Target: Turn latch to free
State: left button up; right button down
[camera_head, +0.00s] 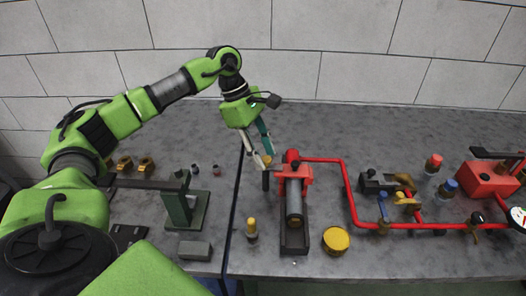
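The fingertips are around or just above the brass top, and contact is too small to make out. My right gripper is not in view.
A red pipe (348,190) runs right from the pump to valves and a red box (490,180). A yellow round cap (336,240) and a yellow-topped piece (252,230) stand near the pump. A green vise-like stand (178,208) is at left.

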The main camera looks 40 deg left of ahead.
pick_arm(q)
grip_shut()
